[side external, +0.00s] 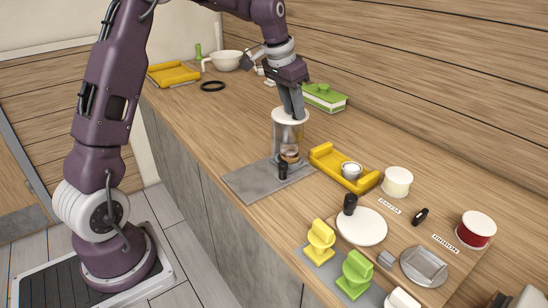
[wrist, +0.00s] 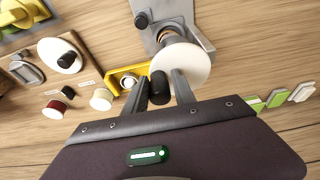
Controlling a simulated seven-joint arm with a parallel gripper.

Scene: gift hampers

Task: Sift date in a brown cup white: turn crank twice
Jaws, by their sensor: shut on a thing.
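A grey plate (side external: 250,181) on the counter carries a metallic, see-through-looking cylinder (side external: 283,134) with a white round top (side external: 290,115). A small brown cup (side external: 289,153) shows at the cylinder's foot. A black knob (side external: 283,170) stands at the plate's front and shows in the wrist view (wrist: 141,20). My gripper (side external: 293,111) points down at the white top. In the wrist view, my gripper (wrist: 160,80) is shut on a black handle (wrist: 159,88) at the edge of the white disc (wrist: 185,68).
A yellow holder (side external: 330,160) with a small white cup (side external: 351,170) stands close right. Beyond are a white disc with black handle (side external: 361,227), white spool (side external: 397,182), red spool (side external: 476,230) and yellow and green stands. A green box (side external: 325,97) sits behind my gripper.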

